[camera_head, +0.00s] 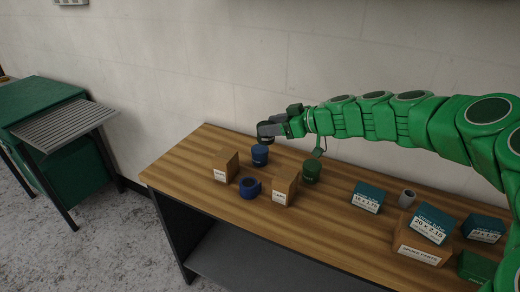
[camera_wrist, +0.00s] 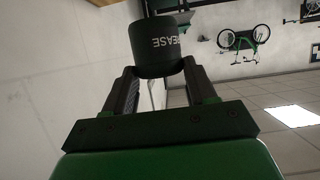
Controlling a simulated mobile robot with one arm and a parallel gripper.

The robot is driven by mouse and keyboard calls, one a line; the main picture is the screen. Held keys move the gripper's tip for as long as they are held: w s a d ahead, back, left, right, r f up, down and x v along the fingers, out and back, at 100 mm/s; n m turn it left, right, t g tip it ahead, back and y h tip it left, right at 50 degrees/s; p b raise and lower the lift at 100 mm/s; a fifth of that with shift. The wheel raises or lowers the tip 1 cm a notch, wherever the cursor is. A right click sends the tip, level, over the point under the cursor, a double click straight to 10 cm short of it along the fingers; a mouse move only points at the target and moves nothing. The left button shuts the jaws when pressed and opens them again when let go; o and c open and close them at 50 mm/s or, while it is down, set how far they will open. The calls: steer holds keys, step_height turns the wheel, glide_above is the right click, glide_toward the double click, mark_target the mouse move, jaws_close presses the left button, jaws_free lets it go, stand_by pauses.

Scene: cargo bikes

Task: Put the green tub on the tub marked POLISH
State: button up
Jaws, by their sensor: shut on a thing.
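My gripper (camera_head: 283,125) is shut on a dark, nearly black tub (camera_wrist: 158,45), held up in front of the wall above the back of the bench. Its white lettering ends in "EASE" and shows upside down in the wrist view. A green tub (camera_head: 312,171) stands on the bench, right of and below my gripper, partly behind a cardboard box. A blue tub (camera_head: 260,155) stands on the bench below the held tub, apart from it. I cannot read POLISH on any tub here.
Two cardboard boxes (camera_head: 225,165) (camera_head: 285,186) and a blue ring-shaped thing (camera_head: 250,187) stand near the tubs. Teal boxes (camera_head: 368,196) (camera_head: 433,222), a grey roll (camera_head: 407,198) and a larger carton (camera_head: 424,245) crowd the right. The bench's left end (camera_head: 180,172) is clear.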

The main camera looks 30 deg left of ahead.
steer(key=shift+w+d, duration=0.1)
steer(key=shift+d, duration=0.05)
steer(key=shift+w, duration=0.2)
steer(key=shift+w+a+f, duration=1.3)
steer(key=shift+w+f, duration=0.25)
steer(key=shift+w, duration=0.2)
steer(key=shift+w+a+f, duration=1.3)
steer(key=shift+w+f, duration=0.3)
steer(key=shift+w, duration=0.2)
steer(key=shift+w+a+f, duration=1.3)
steer(key=shift+w+f, duration=0.25)
steer(key=shift+w, duration=0.2)
steer(key=shift+w+a+f, duration=0.15)
steer(key=shift+a+f, duration=0.05)
steer(key=shift+f, duration=0.05)
steer(key=shift+d+f, duration=0.1)
steer(key=shift+f, duration=1.4)
